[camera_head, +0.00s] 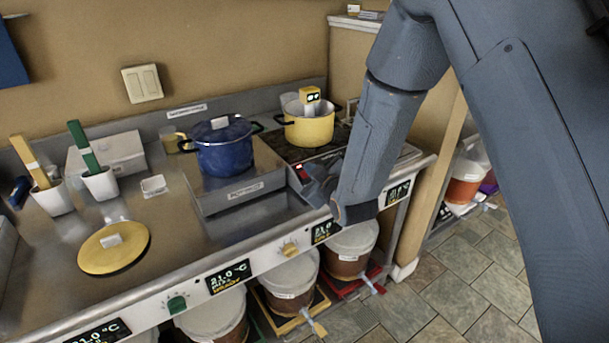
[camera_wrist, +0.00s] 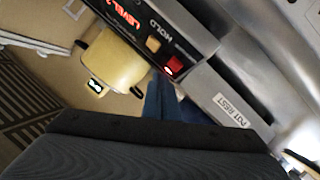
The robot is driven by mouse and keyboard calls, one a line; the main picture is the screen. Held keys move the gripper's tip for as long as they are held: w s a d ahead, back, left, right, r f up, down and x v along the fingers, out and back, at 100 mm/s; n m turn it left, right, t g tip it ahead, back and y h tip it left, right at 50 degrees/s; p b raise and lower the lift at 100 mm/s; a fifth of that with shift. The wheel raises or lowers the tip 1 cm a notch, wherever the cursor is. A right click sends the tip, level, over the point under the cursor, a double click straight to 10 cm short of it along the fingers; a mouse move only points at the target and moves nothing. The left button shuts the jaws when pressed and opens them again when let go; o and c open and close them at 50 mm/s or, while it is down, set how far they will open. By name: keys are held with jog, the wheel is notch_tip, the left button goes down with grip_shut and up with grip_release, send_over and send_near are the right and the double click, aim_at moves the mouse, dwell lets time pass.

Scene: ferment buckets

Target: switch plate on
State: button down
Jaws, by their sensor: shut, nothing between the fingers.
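The dark cooking plate (camera_head: 318,145) stands at the back right of the steel counter, with a yellow pot (camera_head: 309,125) on it. In the wrist view its black control panel (camera_wrist: 165,32) shows lit red "LEVEL" text (camera_wrist: 124,14), a tan button (camera_wrist: 153,44) by the word HOLD, and a red switch (camera_wrist: 173,66) with a bright spot. The yellow pot also shows there (camera_wrist: 113,62). My gripper (camera_head: 312,186) is shut and empty at the plate's front; in the wrist view its fingertips (camera_wrist: 161,82) are close to the red switch. I cannot tell whether they touch it.
A blue pot (camera_head: 224,148) stands on the steel pot rest (camera_head: 236,190) left of the plate. A yellow lid (camera_head: 114,248) and two white holders with handled tools (camera_head: 100,183) are farther left. Knobs and displays line the counter front (camera_head: 290,250), above several buckets (camera_head: 290,280).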

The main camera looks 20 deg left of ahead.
jog(key=r+p, duration=0.1)
jog(key=s+d+r+p, duration=0.1)
jog(key=r, duration=0.1)
jog(key=d+r+p, duration=0.1)
jog(key=r, duration=0.1)
jog(key=shift+s, duration=0.4)
jog(key=s+d+f+m+g+h+b, duration=0.1)
jog(key=s+d+f+m+g+h, duration=0.2)
jog(key=d, duration=0.8)
jog(key=d+f+m+g+h+b, duration=0.1)
jog(key=d+m+h+b, duration=0.2)
jog(key=d, duration=0.7)
jog(key=s+d+m+g+h, duration=0.1)
jog(key=s+d+m+g, duration=0.2)
jog(key=s+d, duration=0.4)
jog(key=s+d+m+g+h+b, duration=0.1)
jog(key=s+d+m+g, duration=0.2)
jog(key=s, duration=1)
jog(key=d+m, duration=0.2)
jog(key=d, duration=0.3)
jog(key=shift+d+f+g+h, duration=0.2)
jog(key=shift+f+g+h, duration=0.1)
jog(key=shift+f, duration=0.1)
